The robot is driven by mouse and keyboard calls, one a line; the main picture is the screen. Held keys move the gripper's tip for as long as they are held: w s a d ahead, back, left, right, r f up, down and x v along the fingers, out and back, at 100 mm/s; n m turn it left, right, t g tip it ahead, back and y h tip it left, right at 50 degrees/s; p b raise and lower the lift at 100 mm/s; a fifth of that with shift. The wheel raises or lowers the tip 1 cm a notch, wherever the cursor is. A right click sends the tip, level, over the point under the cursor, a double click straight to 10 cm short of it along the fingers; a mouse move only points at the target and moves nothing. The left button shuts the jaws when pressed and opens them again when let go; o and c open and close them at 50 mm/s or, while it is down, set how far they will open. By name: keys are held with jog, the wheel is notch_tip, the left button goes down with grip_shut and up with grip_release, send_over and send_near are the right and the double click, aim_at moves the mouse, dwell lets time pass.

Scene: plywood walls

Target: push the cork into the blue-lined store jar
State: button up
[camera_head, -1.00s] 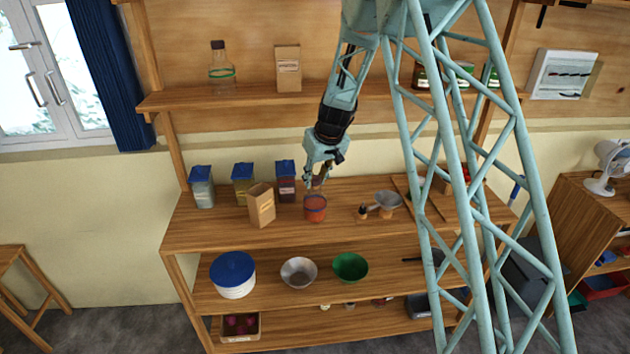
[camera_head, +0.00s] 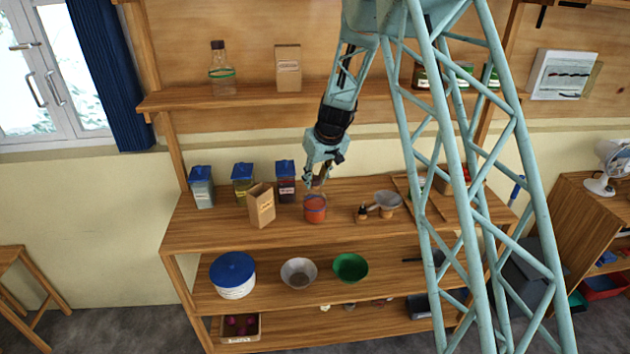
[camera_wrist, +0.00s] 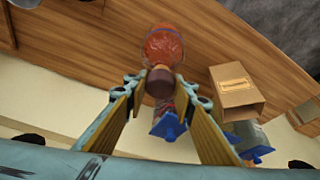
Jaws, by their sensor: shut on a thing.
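My gripper (camera_head: 317,187) points down above the orange-red store jar (camera_head: 315,210) on the bench's top board. In the wrist view my gripper (camera_wrist: 160,98) is shut on the brown cork (camera_wrist: 160,83), which sits between its two fingers. The jar also shows in the wrist view (camera_wrist: 163,45), just beyond the cork, with a thin bluish line at its rim. The cork's far end lines up with the jar's mouth. I cannot tell whether it touches the rim or is inside. In the head view the cork is small and partly hidden by the fingers.
A brown paper bag (camera_head: 262,206) stands close left of the jar. Blue-lidded jars, one of them dark red (camera_head: 286,182), stand behind and left. A grey funnel-shaped bowl (camera_head: 388,202) and a small dark bottle (camera_head: 362,213) stand to the right, with some bare board between.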

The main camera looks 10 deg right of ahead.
jog(key=shift+s+f+b, duration=0.5)
jog(key=shift+f, duration=0.35)
dwell(0.5)
jog(key=o, duration=0.8)
jog(key=shift+w+f, duration=0.15)
jog(key=shift+w+r, duration=0.25)
jog(key=shift+r, duration=0.15)
jog(key=shift+o, duration=0.7)
jog(key=o, duration=0.5)
jog(key=shift+o, duration=0.2)
jog(key=shift+w, duration=0.1)
jog(key=shift+r, duration=0.3)
jog(key=shift+r+p, duration=1.65)
jog(key=shift+r, duration=2.15)
